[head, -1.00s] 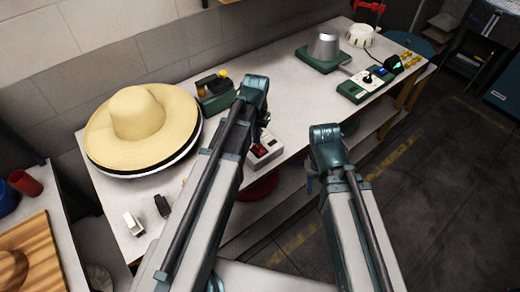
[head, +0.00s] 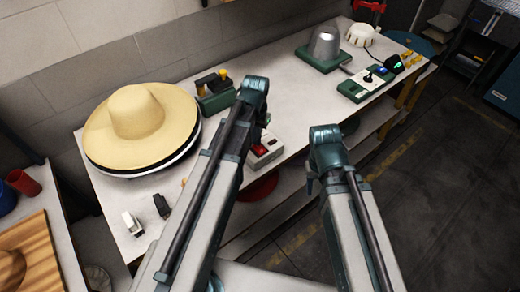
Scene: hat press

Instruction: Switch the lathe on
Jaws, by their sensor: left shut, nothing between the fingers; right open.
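A white box with a red switch (head: 262,149) sits near the front edge of the long bench. My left gripper (head: 266,122) is shut and empty just above and behind this box; its arm hides part of it, and I cannot tell whether it touches. My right gripper (head: 310,184) is open and empty in front of the bench edge, partly hidden by its wrist. No machine is plainly recognisable as the lathe. A green machine with a yellow knob (head: 214,100) stands behind my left arm, partly hidden.
A straw hat (head: 137,112) lies at the bench's left. A grey cone on a green base (head: 324,48), a green control box with a lever (head: 369,84) and a white scalloped object (head: 361,34) stand at the far right. Small blocks (head: 162,206) lie near the front left edge.

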